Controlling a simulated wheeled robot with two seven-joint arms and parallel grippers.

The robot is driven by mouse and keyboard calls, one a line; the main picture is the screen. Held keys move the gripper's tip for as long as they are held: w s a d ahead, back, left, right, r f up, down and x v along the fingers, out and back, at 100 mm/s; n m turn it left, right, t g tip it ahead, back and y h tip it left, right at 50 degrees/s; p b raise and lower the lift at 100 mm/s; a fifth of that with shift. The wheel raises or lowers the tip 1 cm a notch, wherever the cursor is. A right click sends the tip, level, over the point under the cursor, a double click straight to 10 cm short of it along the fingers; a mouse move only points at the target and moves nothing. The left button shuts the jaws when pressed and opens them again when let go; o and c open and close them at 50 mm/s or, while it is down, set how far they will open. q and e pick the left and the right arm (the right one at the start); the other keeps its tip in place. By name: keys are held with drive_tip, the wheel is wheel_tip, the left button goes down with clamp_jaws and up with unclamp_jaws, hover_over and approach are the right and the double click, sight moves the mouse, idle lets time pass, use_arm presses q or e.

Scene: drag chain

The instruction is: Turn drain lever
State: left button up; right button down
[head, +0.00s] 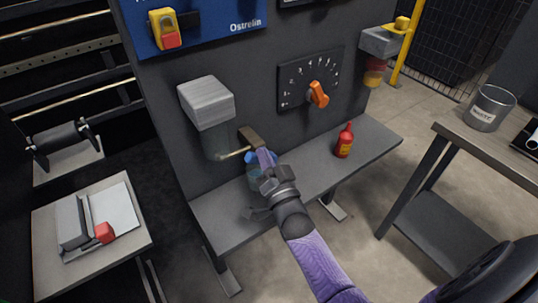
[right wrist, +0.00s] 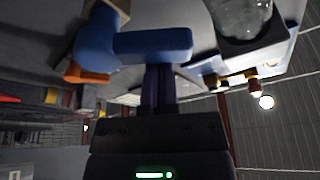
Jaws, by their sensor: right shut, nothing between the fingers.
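The filter unit has a grey block on top (head: 207,102) and a clear bowl below, fixed to the dark panel. In the right wrist view, a blue bar (right wrist: 152,44) crosses near the fingertips (right wrist: 160,85), and a clear bowl (right wrist: 243,16) shows at upper right. My left gripper is not in view.
An orange knob (head: 318,94) juts from the panel above. A table (head: 458,135) with a metal can (head: 491,108) stands at right.

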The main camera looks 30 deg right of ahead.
drive_tip(key=n+y, duration=0.1)
drive_tip(key=n, duration=0.1)
drive_tip(key=a+f+n+y+b, duration=0.1)
drive_tip(key=n, duration=0.2)
drive_tip(key=f+n+y+b, duration=0.1)
drive_tip(key=n, duration=0.2)
drive_tip(key=shift+a+t, duration=0.35)
drive_tip(key=shift+t, duration=0.05)
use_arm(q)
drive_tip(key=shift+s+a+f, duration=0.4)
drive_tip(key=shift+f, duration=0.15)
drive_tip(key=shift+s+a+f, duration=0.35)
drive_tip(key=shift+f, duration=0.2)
use_arm(e)
drive_tip(key=shift+n+y, duration=0.5)
drive_tip(key=shift+n, duration=0.1)
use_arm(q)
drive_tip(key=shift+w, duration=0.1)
use_arm(e)
drive_tip(key=shift+a, duration=0.1)
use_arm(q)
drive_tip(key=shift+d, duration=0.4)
